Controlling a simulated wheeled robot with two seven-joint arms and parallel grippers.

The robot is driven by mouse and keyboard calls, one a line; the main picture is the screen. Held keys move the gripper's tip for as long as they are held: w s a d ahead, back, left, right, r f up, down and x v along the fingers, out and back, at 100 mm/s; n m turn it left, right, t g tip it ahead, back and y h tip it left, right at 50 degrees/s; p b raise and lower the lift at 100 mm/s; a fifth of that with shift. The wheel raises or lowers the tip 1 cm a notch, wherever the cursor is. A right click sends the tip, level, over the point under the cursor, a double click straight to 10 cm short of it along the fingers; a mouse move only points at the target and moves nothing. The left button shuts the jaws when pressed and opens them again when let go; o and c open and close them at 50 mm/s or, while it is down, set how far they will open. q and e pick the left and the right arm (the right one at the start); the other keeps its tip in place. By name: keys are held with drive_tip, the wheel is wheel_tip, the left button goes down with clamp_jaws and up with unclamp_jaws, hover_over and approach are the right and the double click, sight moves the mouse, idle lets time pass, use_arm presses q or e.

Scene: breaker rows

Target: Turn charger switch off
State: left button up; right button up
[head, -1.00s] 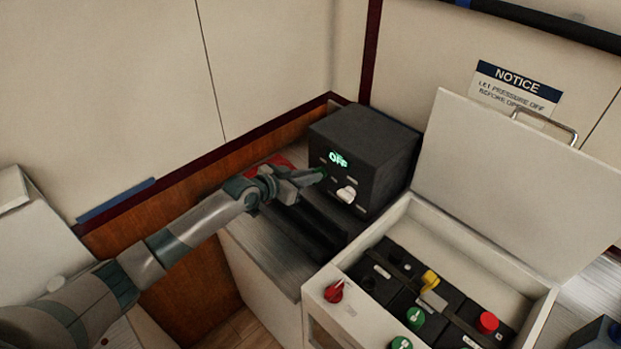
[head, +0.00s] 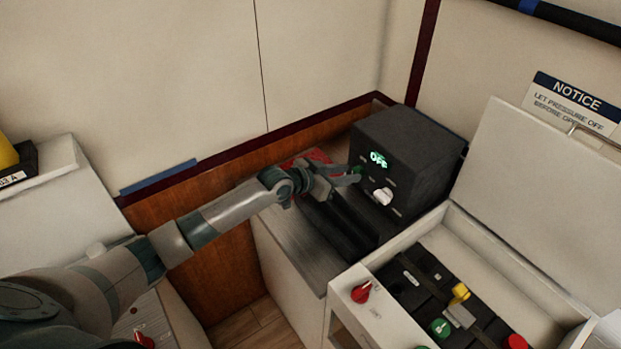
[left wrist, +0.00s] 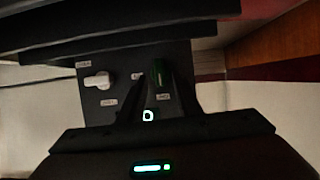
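The charger is a black box (head: 418,150) in the corner. Its lit green display (head: 378,160) reads OFF. A white knob (head: 383,197) is on its front face. A green switch handle (left wrist: 157,74) shows in the left wrist view, beside the white knob (left wrist: 97,80). My left gripper (head: 350,175) is at the charger's front, with its fingertips at the green handle, just below the display. In the left wrist view the dark fingers blend with the dark panel, so their gap and any grip on the handle are unclear. My right gripper is out of view.
An open white box (head: 456,211) with batteries, a red knob (head: 361,292) and coloured caps stands at the lower right. Its lid (head: 545,200) is raised. A grey counter top (head: 285,240) lies under my left arm. Walls close the corner behind the charger.

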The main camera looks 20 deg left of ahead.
use_arm(q)
drive_tip(key=b+v, duration=0.4)
drive_tip(key=v, duration=1.2)
drive_tip(key=shift+s, duration=0.15)
